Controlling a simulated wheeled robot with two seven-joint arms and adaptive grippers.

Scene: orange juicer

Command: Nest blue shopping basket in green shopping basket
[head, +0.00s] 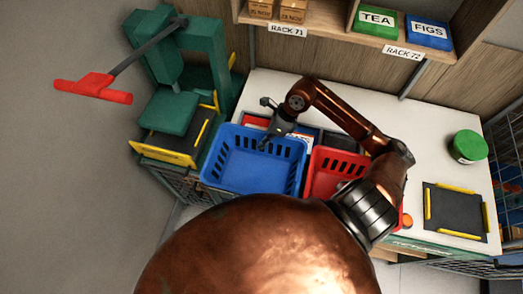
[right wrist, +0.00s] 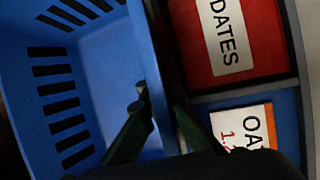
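The blue shopping basket (head: 250,178) stands upright and empty at the left end of the white counter. My right gripper (head: 264,143) points down at its far rim. In the right wrist view the gripper fingers (right wrist: 158,108) lie on either side of the wall of the blue basket (right wrist: 55,70), one inside and one outside. Whether they press on the wall is not clear. No green shopping basket can be made out. A red basket (head: 322,180) stands just right of the blue one, partly behind my right arm. My left gripper is out of view.
A dates box (right wrist: 225,35) and a second labelled box (right wrist: 240,125) lie beside the basket wall. A green-lidded jar (head: 467,146) and a dark yellow-edged tray (head: 455,209) are at the right. A teal juicer (head: 180,80) with a red handle stands left. Shelves hang behind.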

